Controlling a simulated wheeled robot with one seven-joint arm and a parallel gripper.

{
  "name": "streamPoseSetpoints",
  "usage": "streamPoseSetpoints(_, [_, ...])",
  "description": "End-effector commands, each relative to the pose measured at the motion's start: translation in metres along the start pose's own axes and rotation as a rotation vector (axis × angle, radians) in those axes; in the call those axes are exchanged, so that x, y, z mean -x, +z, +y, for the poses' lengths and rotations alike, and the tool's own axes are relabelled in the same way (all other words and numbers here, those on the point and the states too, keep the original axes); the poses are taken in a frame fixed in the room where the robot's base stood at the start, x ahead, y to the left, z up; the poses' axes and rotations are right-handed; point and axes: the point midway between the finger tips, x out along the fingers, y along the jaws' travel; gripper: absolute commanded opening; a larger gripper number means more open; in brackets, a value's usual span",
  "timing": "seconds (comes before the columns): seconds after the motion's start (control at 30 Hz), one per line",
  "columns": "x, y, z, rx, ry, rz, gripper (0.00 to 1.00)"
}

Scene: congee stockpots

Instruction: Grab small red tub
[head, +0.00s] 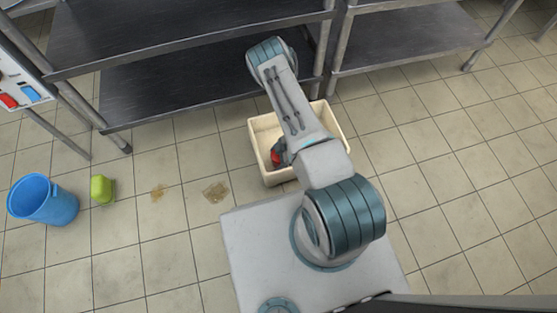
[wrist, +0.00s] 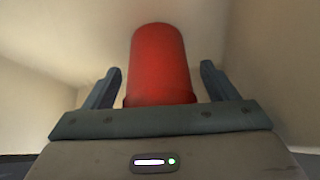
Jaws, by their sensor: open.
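The small red tub (wrist: 160,65) stands out in the middle of the wrist view, inside the cream bin. In the head view only a bit of the red tub (head: 275,158) shows, low at the bin's left side. My gripper (wrist: 160,82) is open, with one finger to the left and one to the right of the tub. Gaps show between the tub and both fingers. The tub's near end is hidden behind my gripper body. In the head view my arm covers much of the bin and most of my gripper.
The cream bin (head: 257,145) stands on the tiled floor, its walls close around my gripper. Steel shelves (head: 180,85) stand behind it. A blue bucket (head: 43,203) and a green container (head: 102,190) are at the left. Brown stains mark the floor between; the right floor is clear.

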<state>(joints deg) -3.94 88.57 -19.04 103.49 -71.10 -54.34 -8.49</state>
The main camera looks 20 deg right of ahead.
Motion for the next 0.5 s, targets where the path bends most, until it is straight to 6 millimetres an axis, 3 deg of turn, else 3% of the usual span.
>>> streamPoseSetpoints(0.2, [-0.0005, -0.0005, 0.0006, 0.000, 0.001, 0.000, 0.77])
streamPoseSetpoints(0.37, [-0.0004, -0.0005, 0.0006, 0.000, 0.001, 0.000, 0.32])
streamPoseSetpoints(0.5, [-0.0002, -0.0006, 0.0007, 0.001, 0.001, 0.000, 0.28])
